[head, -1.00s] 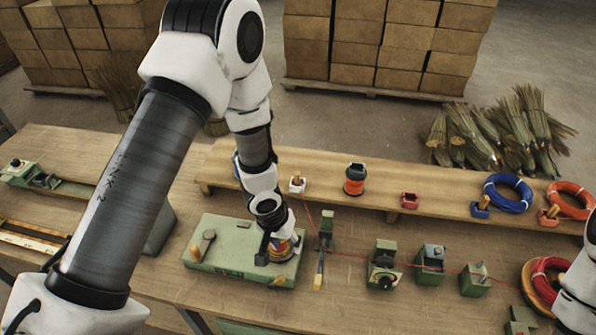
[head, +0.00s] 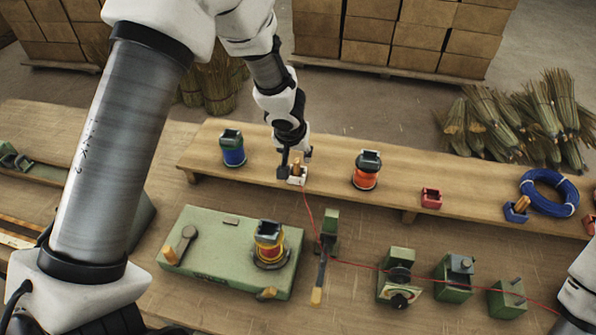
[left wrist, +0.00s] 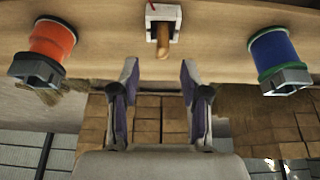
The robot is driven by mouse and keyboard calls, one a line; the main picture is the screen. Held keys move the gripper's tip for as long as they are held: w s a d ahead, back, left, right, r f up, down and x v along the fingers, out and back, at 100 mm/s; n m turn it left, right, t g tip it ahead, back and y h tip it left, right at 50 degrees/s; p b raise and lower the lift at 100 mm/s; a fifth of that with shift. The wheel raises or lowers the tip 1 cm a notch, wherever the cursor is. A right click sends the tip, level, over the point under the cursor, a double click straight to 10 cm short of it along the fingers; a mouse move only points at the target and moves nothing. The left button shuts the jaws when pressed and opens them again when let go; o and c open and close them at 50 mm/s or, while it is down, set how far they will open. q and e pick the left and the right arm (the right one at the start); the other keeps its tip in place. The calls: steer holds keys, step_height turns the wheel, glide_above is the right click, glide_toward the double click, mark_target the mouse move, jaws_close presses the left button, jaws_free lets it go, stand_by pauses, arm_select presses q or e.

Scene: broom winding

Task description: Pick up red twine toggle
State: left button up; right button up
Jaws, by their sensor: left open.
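The wooden toggle (head: 297,168) stands in a small white holder (head: 299,181) on the raised shelf, and red twine runs from there. In the left wrist view, the toggle (left wrist: 163,42) points out of the white holder (left wrist: 163,14) toward my gripper. My left gripper (head: 295,163) is open at the toggle in the head view. In the left wrist view, the two fingertips (left wrist: 159,70) are apart, lined up on either side of the toggle's end, with nothing gripped. My right gripper is outside the frames; only part of my right arm shows at the right edge.
A blue spool (head: 232,150) and an orange spool (head: 366,172) flank the holder on the shelf (head: 330,170). A green winding station (head: 215,255) carries a spool (head: 269,243). The red twine passes a green post (head: 330,230) and several green blocks. A blue coil (head: 548,192) lies right.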

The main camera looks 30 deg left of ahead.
mark_target(297, 161)
arm_select(q)
steer(key=x, duration=0.6)
steer(key=shift+w+a+f, duration=0.2)
steer(key=shift+f, duration=0.05)
jaws_close()
steer(key=shift+r, duration=0.15)
